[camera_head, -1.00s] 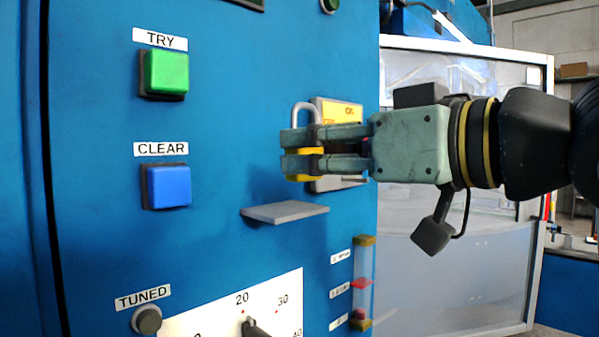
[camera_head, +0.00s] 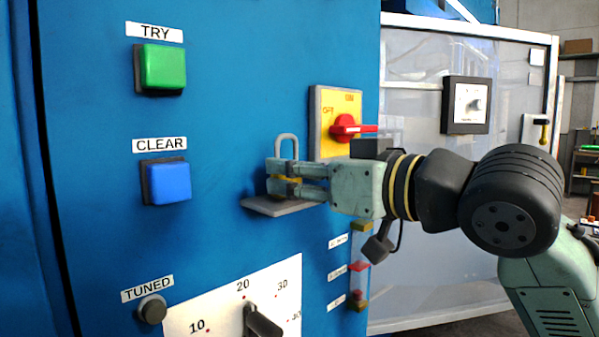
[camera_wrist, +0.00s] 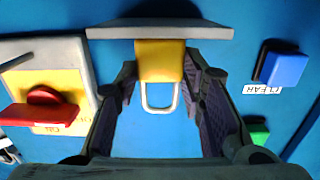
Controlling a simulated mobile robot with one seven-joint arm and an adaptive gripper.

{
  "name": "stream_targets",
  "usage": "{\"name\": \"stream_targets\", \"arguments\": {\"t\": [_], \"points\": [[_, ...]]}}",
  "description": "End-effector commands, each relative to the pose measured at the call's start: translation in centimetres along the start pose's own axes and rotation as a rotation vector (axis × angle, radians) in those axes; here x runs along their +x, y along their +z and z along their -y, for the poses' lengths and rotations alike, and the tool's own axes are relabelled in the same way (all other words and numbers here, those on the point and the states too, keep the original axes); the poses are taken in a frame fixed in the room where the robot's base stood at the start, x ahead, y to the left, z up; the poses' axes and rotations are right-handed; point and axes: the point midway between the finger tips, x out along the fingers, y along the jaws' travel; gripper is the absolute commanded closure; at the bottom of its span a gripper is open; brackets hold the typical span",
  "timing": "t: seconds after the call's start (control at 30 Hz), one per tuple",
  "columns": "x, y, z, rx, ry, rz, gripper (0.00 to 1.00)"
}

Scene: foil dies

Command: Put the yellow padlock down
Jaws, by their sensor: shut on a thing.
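The yellow padlock (camera_head: 287,187) is upright between the fingers of my gripper (camera_head: 285,178), with its grey shackle pointing up. In the wrist view, which is upside down, the padlock's yellow body (camera_wrist: 160,60) shows between the two fingers of my gripper (camera_wrist: 160,78), its shackle toward the bottom. The small grey shelf (camera_head: 280,207) juts from the blue panel right under the padlock; it also shows in the wrist view (camera_wrist: 110,33). The padlock's base is at the shelf's surface or very close to it; I cannot tell whether it touches.
A red rotary switch (camera_head: 345,128) on a yellow plate is right of the padlock, above my gripper. The green button (camera_head: 163,67) and blue button (camera_head: 168,183) are on the left. A dial (camera_head: 230,310) is below the shelf, and a sight tube (camera_head: 361,270) stands below my gripper.

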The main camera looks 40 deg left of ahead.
Motion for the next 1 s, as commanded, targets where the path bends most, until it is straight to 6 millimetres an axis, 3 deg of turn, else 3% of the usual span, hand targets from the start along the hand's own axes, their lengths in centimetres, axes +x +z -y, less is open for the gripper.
{"name": "stream_targets", "arguments": {"t": [0.13,0.17,0.43,0.83,1.0], "points": [[0.0,0.5,0.0,0.000,0.000,-0.001,0.94],[0.0,0.5,0.0,0.000,0.000,0.000,0.63],[0.0,0.4,0.0,0.000,0.000,0.000,0.45],[-0.1,-0.3,0.0,0.000,0.001,0.000,0.44],[-2.9,0.3,-0.1,0.001,0.003,-0.003,0.44]]}}
